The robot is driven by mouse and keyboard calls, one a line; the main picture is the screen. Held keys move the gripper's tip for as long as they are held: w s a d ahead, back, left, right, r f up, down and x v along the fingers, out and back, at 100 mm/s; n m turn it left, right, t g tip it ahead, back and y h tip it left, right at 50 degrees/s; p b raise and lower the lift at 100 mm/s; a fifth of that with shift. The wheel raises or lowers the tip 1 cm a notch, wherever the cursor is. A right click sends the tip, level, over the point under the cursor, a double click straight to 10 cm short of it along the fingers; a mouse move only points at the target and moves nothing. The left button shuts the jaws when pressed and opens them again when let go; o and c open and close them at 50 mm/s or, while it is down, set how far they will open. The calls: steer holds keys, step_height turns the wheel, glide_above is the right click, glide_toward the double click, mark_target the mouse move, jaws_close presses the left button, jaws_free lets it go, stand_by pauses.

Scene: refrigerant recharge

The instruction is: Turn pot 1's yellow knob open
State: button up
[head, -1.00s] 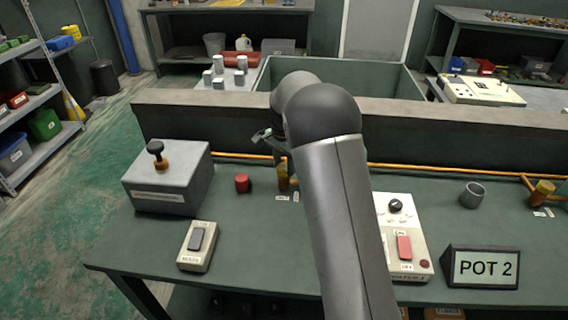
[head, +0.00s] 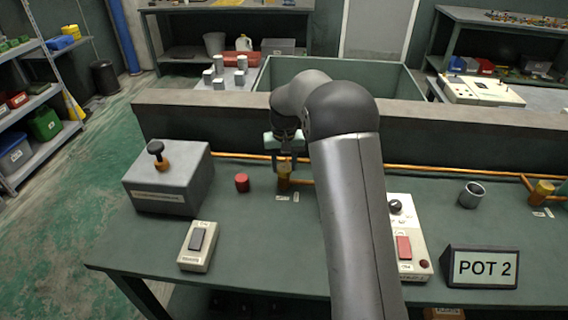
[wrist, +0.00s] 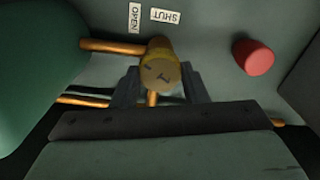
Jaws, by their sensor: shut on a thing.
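The yellow knob (wrist: 160,73) tops a brass valve (head: 284,180) on the bench, beside an orange pipe. In the wrist view it sits between the two fingers of my gripper (wrist: 160,88), which is shut on it from both sides. In the head view my gripper (head: 285,163) reaches straight down onto the valve and hides most of the knob. A dark mark shows on the knob's face. An OPEN label (wrist: 135,16) and a SHUT label (wrist: 165,16) lie on the bench close by. My arm hides the area right of the valve.
A red cap (head: 242,183) stands left of the valve. A grey box with a black-handled plunger (head: 168,180) and a switch box (head: 198,246) are further left. A control panel (head: 408,245) and the POT 2 sign (head: 482,267) are right. A large green shape (wrist: 35,70) fills the wrist view's left.

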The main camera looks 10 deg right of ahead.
mark_target(284, 167)
steer(key=n, duration=0.6)
steer(key=shift+r, duration=0.1)
stand_by(0.6)
steer(key=o, duration=1)
step_height(284, 167, up, 17)
steer(key=shift+r, duration=0.2)
